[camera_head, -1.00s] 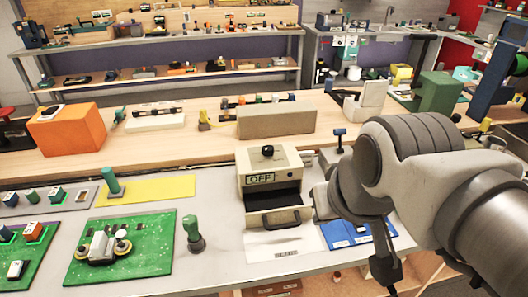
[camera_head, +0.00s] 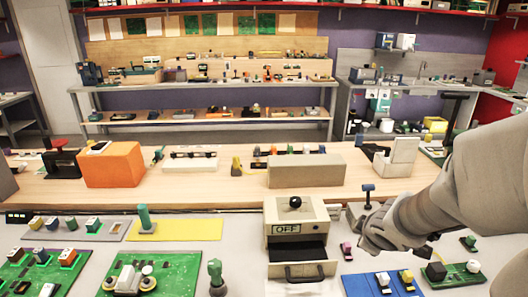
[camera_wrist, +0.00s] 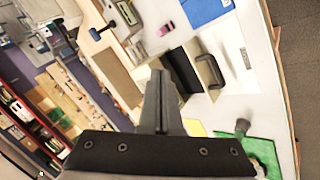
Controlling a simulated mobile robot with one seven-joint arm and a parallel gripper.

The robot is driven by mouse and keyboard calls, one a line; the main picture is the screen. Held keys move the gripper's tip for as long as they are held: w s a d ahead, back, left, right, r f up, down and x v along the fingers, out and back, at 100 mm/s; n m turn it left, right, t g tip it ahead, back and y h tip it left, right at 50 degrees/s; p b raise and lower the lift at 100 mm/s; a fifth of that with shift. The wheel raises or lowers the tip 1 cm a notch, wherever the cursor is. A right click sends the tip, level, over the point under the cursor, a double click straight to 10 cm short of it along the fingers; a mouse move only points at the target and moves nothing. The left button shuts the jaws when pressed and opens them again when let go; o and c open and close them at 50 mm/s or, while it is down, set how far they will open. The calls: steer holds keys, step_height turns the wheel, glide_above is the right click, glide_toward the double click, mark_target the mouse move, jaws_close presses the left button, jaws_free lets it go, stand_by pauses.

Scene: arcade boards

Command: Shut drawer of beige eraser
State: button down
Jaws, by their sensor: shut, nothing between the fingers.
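The beige eraser (camera_head: 283,212) is a box with a dark knob on top and an "OFF" sign, near the middle of the grey bench in the head view. Its drawer (camera_head: 303,270) sticks out at the front, with a dark interior and a dark handle. In the wrist view, the eraser (camera_wrist: 118,75) is left of the drawer handle (camera_wrist: 210,72). My gripper (camera_wrist: 160,74) is shut and empty, its fingers overlapping part of the eraser in the wrist view. In the head view my arm is right of the eraser, and the fingertips cannot be clearly made out.
A blue board (camera_head: 381,285) with small pieces and a pink piece (camera_head: 346,249) lie right of the eraser. A green board (camera_head: 170,272), a green-topped stick (camera_head: 216,275) and a yellow mat (camera_head: 178,230) are to its left. A grey-brown block (camera_head: 306,171) stands behind.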

steer(key=s+a+f+n+g+y+p, duration=0.1)
steer(key=s+a+f+n+g+y, duration=0.35)
steer(key=f, duration=0.75)
steer(key=w+a+f+n+b, duration=0.1)
steer(key=f, duration=0.1)
steer(key=w+a+f+t+y+b, duration=0.1)
steer(key=a+f+b, duration=0.1)
steer(key=w+a+f+n+t+y+b, duration=0.1)
steer(key=a+f+b, duration=0.1)
steer(key=f, duration=0.1)
steer(key=shift+w+f+n, duration=0.1)
steer(key=shift+w+n, duration=0.1)
steer(key=shift+n, duration=0.15)
steer(key=w, duration=0.3)
steer(key=shift+a+f, duration=0.15)
steer(key=shift+f, duration=0.2)
steer(key=shift+w+f, duration=0.15)
steer(key=shift+w, duration=0.5)
